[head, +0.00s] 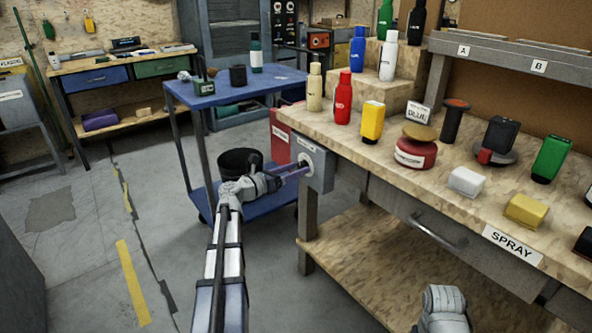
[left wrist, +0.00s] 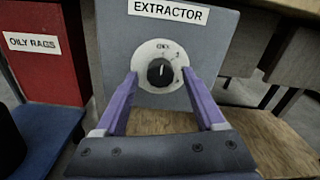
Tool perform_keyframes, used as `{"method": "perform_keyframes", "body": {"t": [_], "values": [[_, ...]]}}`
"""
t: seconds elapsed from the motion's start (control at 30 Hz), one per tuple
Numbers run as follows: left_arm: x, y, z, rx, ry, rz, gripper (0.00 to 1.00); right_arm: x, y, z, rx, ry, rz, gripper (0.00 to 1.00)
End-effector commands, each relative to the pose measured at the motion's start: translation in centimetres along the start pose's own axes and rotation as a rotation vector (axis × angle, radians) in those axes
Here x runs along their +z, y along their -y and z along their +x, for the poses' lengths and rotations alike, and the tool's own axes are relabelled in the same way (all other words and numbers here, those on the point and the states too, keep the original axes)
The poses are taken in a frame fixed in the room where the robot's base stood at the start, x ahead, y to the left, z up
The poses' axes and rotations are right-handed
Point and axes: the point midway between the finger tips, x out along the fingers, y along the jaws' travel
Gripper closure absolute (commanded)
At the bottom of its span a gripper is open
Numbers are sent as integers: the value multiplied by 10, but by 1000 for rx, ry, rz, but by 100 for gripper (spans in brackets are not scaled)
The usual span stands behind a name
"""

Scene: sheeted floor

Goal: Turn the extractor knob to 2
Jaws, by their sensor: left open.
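The extractor box (head: 318,165) is a grey box on the left end of the workbench. In the left wrist view its EXTRACTOR label (left wrist: 168,11) is above a round white dial (left wrist: 148,53). The black knob (left wrist: 161,74) sits in the middle of the dial, its white pointer line roughly upright. The small dial marks are too blurred to read surely. My left gripper (head: 300,170) is open, its purple fingers pointing at the dial. In the left wrist view the fingertips (left wrist: 160,73) appear on either side of the knob; contact is not clear.
A red OILY RAGS bin (left wrist: 42,50) stands left of the box. A blue cart (head: 235,88) with a black bucket (head: 240,162) is behind my left arm. The workbench (head: 375,148) holds bottles, tins and sponges. Part of my right arm (head: 443,305) shows at the bottom.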

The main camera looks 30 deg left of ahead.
Motion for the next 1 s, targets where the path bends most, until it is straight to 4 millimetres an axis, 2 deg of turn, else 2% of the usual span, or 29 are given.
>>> {"method": "perform_keyframes", "body": {"t": [0.3,0.9,0.93,1.0], "values": [[0,0,2,0,0,0,29,0,0,0,0,0,0,50],[0,0,2,0,0,0,96,0,0,0,0,0,0,50],[0,0,2,0,0,0,99,0,0,0,0,0,0,50],[0,0,2,0,0,0,100,0,0,0,0,0,0,50]]}}
